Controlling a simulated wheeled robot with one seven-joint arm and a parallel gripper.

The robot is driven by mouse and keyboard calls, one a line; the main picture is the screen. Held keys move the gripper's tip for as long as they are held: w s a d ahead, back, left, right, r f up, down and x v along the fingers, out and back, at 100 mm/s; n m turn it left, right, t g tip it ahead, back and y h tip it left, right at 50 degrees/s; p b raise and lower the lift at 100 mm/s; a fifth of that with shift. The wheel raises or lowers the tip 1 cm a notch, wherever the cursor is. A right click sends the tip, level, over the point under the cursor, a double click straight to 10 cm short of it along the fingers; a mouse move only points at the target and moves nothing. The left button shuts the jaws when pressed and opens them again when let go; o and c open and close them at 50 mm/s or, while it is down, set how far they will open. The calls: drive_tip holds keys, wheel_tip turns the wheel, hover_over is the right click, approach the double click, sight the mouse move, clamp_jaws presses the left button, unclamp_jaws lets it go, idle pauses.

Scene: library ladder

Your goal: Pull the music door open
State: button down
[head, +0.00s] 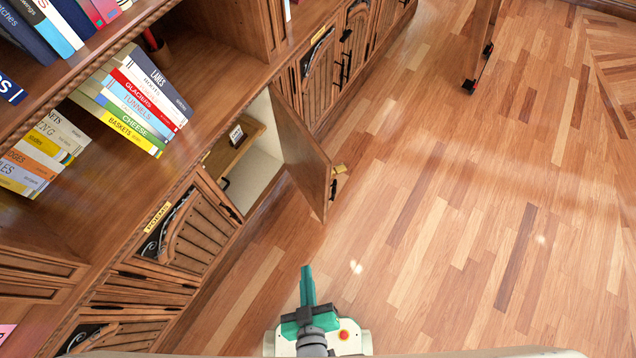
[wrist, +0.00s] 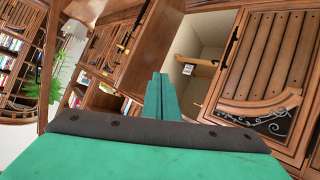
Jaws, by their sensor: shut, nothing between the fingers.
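A wooden cabinet door (head: 298,150) stands swung out from the low cabinet row, with a black handle (head: 333,190) and a small brass label (head: 340,168) near its free edge. I cannot read that label, so I cannot tell whether this is the music door. The pale compartment (head: 262,168) behind it shows. In the wrist view the open door (wrist: 152,48) is beyond and partly behind the fingers. My teal gripper (head: 307,285) is shut and empty, in front of the door and apart from it. Its closed fingers (wrist: 162,97) also show in the wrist view.
Inside the compartment is a wooden shelf or drawer (head: 232,148) with a small card (head: 236,134). A shut labelled door (head: 180,228) is to its left. Bookshelves with books (head: 140,105) rise above. Another wooden panel (head: 480,45) stands at upper right. The floor (head: 450,230) to the right is clear.

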drive_tip(key=w+a+f+n+g+h, duration=0.15)
drive_tip(key=f+n, duration=0.25)
drive_tip(key=f, duration=0.5)
drive_tip(key=w+f+n+g, duration=0.2)
drive_tip(key=f+n+g, duration=0.15)
drive_tip(key=f, duration=0.55)
drive_tip(key=n+t+h, duration=0.2)
drive_tip(key=n+h, duration=1)
drive_tip(key=h, duration=0.3)
approach(322, 178)
drive_tip(key=x, duration=0.6)
drive_tip(key=shift+d+f, duration=0.15)
drive_tip(key=shift+d, duration=0.1)
drive_tip(key=shift+w, duration=0.2)
